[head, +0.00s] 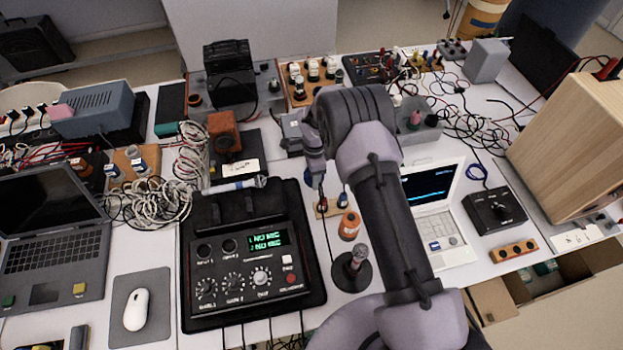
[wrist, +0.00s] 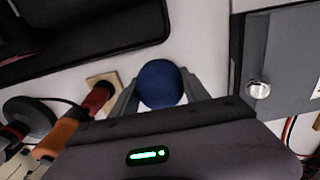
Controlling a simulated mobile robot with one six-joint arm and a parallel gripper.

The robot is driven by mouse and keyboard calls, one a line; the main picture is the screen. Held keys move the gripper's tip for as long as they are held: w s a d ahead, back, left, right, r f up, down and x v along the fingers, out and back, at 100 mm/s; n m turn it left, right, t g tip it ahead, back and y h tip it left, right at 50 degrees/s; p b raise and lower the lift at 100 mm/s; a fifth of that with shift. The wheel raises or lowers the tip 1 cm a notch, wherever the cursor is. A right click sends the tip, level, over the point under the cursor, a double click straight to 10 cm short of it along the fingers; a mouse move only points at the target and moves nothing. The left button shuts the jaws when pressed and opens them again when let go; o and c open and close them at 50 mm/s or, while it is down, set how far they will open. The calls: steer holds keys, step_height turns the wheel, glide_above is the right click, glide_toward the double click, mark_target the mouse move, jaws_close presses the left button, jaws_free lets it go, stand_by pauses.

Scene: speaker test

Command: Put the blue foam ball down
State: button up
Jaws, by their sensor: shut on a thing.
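The blue foam ball (wrist: 161,82) shows in the wrist view, round and dark blue, between the two grey fingers of my gripper (wrist: 160,93). My gripper is shut on it. White table surface shows around the ball; I cannot tell whether the ball touches it. In the head view my gripper (head: 317,170) points down over the table, right of the black device with the green display.
The black device (head: 250,262) stands left of my gripper. A white laptop (head: 437,215) is to the right. Free white table shows only in narrow gaps.

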steer(key=shift+f, duration=0.85)
steer(key=shift+f+b, duration=0.2)
steer(key=shift+b, duration=0.1)
steer(key=o, duration=1.3)
